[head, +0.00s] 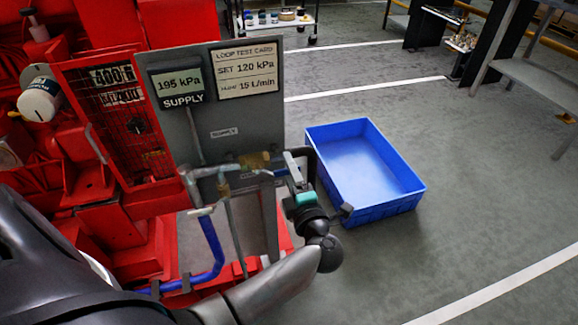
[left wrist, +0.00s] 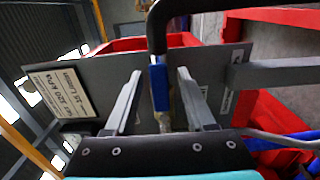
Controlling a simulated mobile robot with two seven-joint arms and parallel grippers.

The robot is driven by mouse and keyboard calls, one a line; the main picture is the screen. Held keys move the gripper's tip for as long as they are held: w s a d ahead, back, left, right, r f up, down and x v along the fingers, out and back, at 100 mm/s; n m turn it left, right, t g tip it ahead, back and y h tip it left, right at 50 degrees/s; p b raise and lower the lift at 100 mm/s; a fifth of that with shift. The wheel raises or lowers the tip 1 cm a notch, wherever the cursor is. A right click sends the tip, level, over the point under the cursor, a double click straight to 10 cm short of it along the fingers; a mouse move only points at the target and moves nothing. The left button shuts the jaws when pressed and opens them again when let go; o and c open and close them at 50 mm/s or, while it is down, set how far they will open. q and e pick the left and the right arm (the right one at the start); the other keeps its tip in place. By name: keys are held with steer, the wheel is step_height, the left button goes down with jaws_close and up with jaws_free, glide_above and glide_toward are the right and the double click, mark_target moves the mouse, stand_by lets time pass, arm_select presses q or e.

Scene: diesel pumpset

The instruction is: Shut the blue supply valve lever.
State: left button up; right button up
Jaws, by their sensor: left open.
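The blue valve lever (left wrist: 159,88) shows in the left wrist view as a blue grip between my two grey fingers, with a visible gap on each side. In the head view a small blue part of it (head: 267,172) shows beside the brass valve body (head: 254,160), low on the grey panel. My left gripper (head: 293,168) is at the panel's lower right edge; its jaws are open around the lever in the left wrist view (left wrist: 158,76). The fingers partly hide the lever in the head view. My right gripper is in neither view.
The grey panel (head: 223,110) carries a 195 kPa supply display (head: 177,84) and a loop test card (head: 247,70). Red machinery (head: 100,25) stands left.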

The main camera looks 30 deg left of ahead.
arm_select(q)
steer(key=shift+c, duration=0.2)
jaws_close()
stand_by(1.1)
